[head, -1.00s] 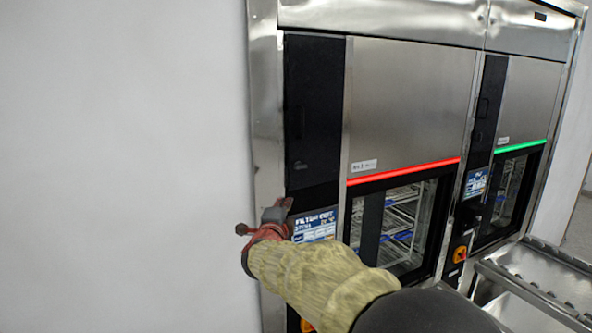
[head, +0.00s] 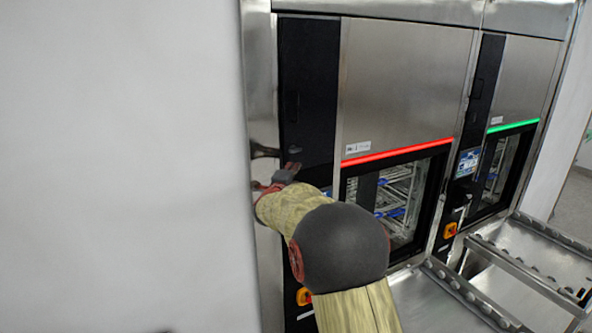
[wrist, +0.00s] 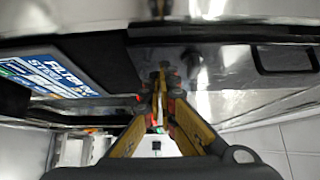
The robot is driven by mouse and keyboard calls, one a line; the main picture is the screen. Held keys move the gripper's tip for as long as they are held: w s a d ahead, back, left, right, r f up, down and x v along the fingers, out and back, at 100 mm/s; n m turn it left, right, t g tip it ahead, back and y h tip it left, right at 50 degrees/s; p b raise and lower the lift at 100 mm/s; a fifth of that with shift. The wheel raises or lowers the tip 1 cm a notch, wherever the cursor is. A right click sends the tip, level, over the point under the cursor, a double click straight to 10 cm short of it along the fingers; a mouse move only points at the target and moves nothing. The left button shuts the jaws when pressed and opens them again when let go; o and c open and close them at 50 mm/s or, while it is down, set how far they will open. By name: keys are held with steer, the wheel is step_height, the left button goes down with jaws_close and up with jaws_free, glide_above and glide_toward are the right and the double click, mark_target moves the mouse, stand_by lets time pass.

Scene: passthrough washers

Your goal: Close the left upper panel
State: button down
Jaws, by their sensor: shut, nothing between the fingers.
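The left upper panel (head: 308,95) is a tall black panel on the left washer, beside its steel front. In the head view it looks about flush with the frame; a small gap cannot be ruled out. My gripper (head: 291,171) is in front of its lower end, with the wrist and arm hiding the display area below. In the wrist view, my gripper (wrist: 161,75) has its fingers together and empty, with the tips close to the dark panel (wrist: 215,60). Whether they touch it is unclear. A recessed handle (wrist: 285,58) shows on the panel at the right.
The blue-and-white display (wrist: 50,75) is left of the fingers in the wrist view. A white wall (head: 120,160) stands close on the left. A steel roller table (head: 440,300) juts out at the lower right. The left washer has a red light bar (head: 398,152).

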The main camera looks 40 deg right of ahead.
steer(key=shift+w+d, duration=0.1)
steer(key=shift+w, duration=0.5)
steer(key=shift+w+b, duration=0.35)
steer(key=shift+w, duration=0.85)
